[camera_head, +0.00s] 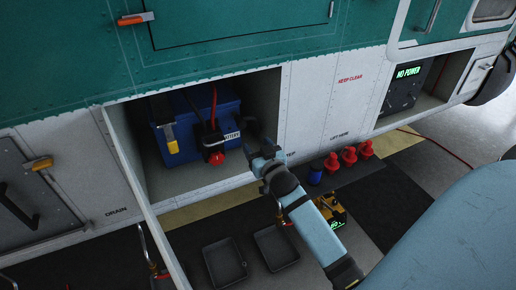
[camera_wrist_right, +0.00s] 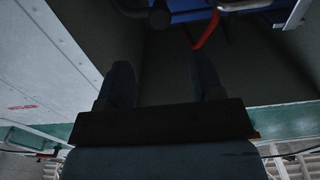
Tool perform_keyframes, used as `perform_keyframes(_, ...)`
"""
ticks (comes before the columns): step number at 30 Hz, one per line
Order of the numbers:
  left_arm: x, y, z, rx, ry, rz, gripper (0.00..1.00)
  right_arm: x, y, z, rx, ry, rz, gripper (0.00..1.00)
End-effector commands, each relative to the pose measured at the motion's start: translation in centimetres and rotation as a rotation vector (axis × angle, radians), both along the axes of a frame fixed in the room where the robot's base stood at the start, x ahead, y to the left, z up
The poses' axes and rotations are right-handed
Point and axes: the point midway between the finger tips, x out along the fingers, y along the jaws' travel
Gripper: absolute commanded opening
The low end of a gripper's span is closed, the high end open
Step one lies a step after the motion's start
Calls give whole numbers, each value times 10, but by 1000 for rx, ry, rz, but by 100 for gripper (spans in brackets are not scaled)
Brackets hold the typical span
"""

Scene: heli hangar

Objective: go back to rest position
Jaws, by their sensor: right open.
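My right gripper (camera_head: 258,142) is at the right edge of the open bay in the helicopter's side. In the right wrist view its two dark fingers (camera_wrist_right: 164,85) stand apart with nothing between them. A blue battery (camera_head: 185,112) sits inside the bay, left of the gripper. It has a yellow-tipped part on its left and a black connector with a red knob (camera_head: 216,158) at its front. Part of the battery (camera_wrist_right: 190,14) shows at the top of the right wrist view, with a red cable (camera_wrist_right: 207,30). My left gripper is not in view.
The bay's open door (camera_head: 150,225) stands out at the lower left. Several red plugs (camera_head: 348,155) and a blue one stand on a dark surface right of the gripper. Black trays (camera_head: 277,248) lie below. A second bay holds a unit reading "NO POWER" (camera_head: 408,73).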

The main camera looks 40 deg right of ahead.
Motion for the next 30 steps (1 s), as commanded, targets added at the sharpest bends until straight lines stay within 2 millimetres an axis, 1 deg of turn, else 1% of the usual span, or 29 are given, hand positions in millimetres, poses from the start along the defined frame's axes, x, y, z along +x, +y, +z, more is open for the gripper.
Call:
perform_keyframes(17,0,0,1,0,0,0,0,-2,1,0,0,1,1,60)
perform_keyframes(20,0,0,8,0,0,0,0,-11,11,-6,-4,35,24,60)
perform_keyframes(23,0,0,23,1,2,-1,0,-36,41,-25,-13,126,91,60)
perform_keyframes(24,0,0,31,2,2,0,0,-51,57,-35,-18,174,128,60)
perform_keyframes(26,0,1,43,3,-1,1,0,-79,83,-50,-21,251,189,60)
perform_keyframes(27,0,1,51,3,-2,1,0,-99,101,-61,-21,302,232,60)
perform_keyframes(29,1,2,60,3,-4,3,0,-129,125,-74,-21,373,293,60)
perform_keyframes(30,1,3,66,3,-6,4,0,-149,140,-82,-18,416,331,60)
